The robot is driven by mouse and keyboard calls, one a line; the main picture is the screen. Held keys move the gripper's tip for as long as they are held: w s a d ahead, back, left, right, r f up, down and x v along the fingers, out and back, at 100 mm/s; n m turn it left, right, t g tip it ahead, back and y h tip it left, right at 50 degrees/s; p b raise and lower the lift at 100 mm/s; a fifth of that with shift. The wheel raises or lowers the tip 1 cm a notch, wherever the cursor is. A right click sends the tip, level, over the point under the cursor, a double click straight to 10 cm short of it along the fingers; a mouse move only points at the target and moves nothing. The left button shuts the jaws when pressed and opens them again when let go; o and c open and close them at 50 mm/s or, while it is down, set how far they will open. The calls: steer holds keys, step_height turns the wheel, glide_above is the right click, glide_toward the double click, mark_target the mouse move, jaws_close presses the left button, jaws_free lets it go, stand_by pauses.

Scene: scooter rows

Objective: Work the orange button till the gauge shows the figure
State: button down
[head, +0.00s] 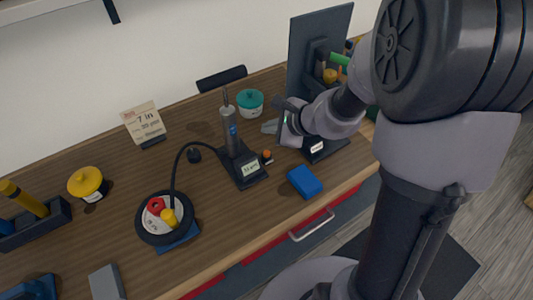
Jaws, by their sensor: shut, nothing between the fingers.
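The orange button (267,154) is a small knob on a black block, at the right side of a dark pump unit (229,128) on the wooden bench. The gauge (250,169) is a small pale display on the unit's base; its figure is too small to read surely. A card (143,122) on a stand at the left reads about "7 in", with a smaller line that looks like a psi figure. My gripper (269,127) is shut and empty, above and beyond the button, apart from it. A black hose runs from the unit to a small wheel (148,231).
A teal-lidded pot (250,100) stands behind the unit, and a blue block (304,181) lies near the front edge. A dark upright panel (308,45) stands at the back right. A yellow-lidded pot (87,183) is at the left. Bare bench lies between the wheel and blue block.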

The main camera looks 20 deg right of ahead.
mark_target(269, 154)
step_height(269, 154, down, 7)
steer(key=b, duration=0.6)
steer(key=shift+f, duration=0.1)
steer(key=shift+f, duration=0.15)
stand_by(1.4)
steer(key=shift+f+b, duration=0.25)
steer(key=shift+b, duration=0.35)
steer(key=shift+f+b, duration=0.45)
steer(key=shift+b, duration=0.1)
stand_by(0.4)
stand_by(1.4)
steer(key=shift+r+p, duration=0.65)
steer(key=shift+r, duration=0.2)
steer(key=shift+r, duration=0.1)
step_height(269, 154, up, 5)
steer(key=p, duration=0.4)
